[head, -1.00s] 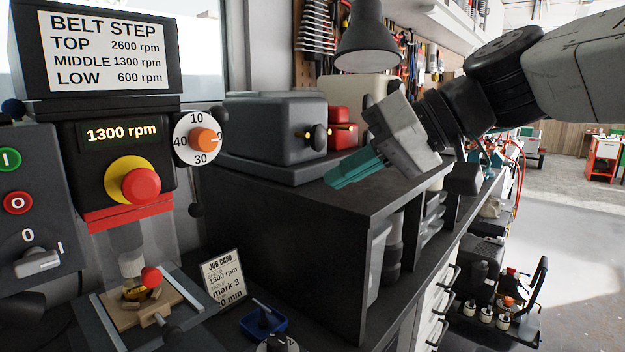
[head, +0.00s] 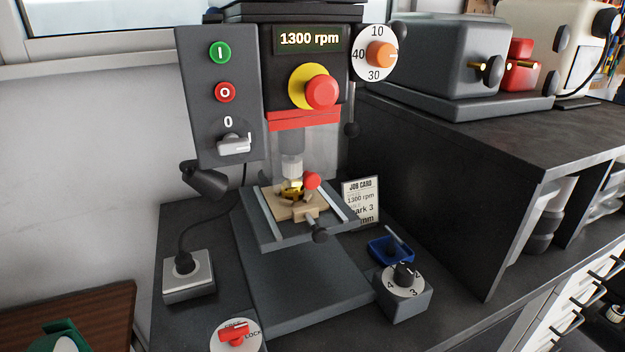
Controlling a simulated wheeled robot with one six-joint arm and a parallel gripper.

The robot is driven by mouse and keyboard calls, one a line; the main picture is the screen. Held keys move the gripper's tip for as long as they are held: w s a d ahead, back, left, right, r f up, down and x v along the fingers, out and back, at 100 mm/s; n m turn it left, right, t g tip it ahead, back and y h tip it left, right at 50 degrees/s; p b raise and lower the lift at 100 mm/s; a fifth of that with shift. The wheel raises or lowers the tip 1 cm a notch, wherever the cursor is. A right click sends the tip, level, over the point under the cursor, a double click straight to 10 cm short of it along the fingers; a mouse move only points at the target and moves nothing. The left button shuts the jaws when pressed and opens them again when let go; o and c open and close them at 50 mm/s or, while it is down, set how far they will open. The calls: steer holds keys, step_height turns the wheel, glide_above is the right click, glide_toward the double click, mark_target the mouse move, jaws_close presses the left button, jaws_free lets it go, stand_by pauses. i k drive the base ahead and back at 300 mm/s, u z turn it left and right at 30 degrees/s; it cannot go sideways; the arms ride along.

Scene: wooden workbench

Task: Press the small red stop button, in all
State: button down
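The small red stop button (head: 225,92), marked O, sits on the dark grey switch panel (head: 213,140) at the left of the drill press. A green button (head: 220,52) marked I is above it, and a grey rotary switch (head: 234,144) by a 0 mark is below it. A much larger red mushroom button (head: 321,91) on a yellow disc is to the right, on the drill head. The display (head: 310,39) reads 1300 rpm. My gripper is out of the head view now.
An orange dial (head: 381,55) is right of the display. A small vise with a workpiece (head: 296,200) sits on the drill table. A job card (head: 361,201), blue tray (head: 391,249), numbered selector (head: 404,280) and red LOCK switch (head: 233,334) stand around. The space before the panel looks clear.

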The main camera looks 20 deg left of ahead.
mark_target(225, 92)
steer(key=u, duration=1.5)
